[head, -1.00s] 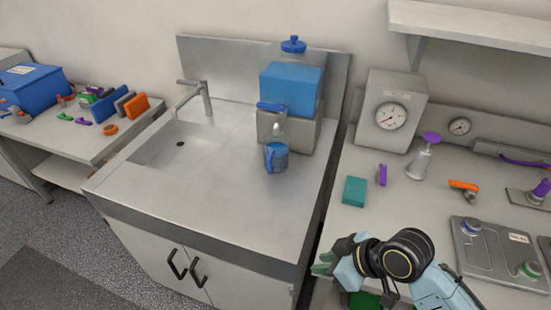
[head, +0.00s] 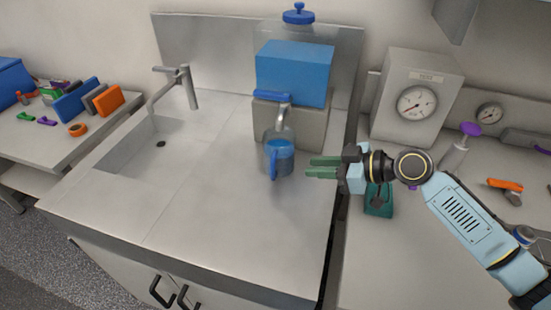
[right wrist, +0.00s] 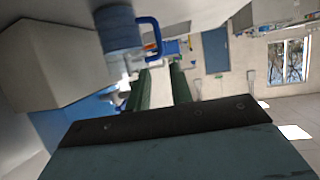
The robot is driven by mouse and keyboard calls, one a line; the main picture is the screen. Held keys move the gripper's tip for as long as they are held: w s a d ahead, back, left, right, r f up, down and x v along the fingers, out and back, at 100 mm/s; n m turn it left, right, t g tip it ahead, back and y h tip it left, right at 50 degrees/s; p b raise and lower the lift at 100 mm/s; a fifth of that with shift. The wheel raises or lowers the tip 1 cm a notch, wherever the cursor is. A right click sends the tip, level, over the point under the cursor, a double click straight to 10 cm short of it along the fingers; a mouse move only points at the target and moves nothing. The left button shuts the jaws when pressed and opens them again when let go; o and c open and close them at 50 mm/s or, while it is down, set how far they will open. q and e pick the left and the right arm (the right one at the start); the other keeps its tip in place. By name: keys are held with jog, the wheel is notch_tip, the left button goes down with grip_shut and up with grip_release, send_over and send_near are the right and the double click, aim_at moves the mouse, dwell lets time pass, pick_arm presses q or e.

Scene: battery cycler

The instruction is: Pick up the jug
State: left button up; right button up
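The jug (head: 283,158) is a small clear vessel with blue contents and a blue handle. It stands upright on the steel counter, under the spout of the blue dispenser. In the right wrist view the jug (right wrist: 121,34) shows at the upper left, with its blue handle to the right. My right gripper (head: 308,167) is just right of the jug in the head view, its green fingers pointing at it. The fingers (right wrist: 160,88) are apart with nothing between them, and a gap separates them from the jug. My left gripper is out of view.
The blue dispenser tank (head: 295,75) sits on a grey stand (head: 300,128) behind the jug. The steel counter (head: 215,215) is clear in front and left, with a sink and tap (head: 187,88). A gauge box (head: 418,100) and a teal block (head: 379,200) are on the right bench.

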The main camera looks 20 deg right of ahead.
aim_at(273, 169)
jog(key=x, duration=0.7)
jog(key=shift+a+p, duration=0.3)
jog(key=shift+p, duration=0.1)
jog(key=shift+d+f+x, duration=0.1)
jog(key=shift+f+x, duration=0.05)
jog(key=shift+x, duration=1.2)
jog(key=shift+d+f+x, duration=0.15)
jog(key=shift+x, duration=1.2)
jog(key=shift+c, duration=0.3)
grip_shut()
jog(key=shift+w+r, duration=0.1)
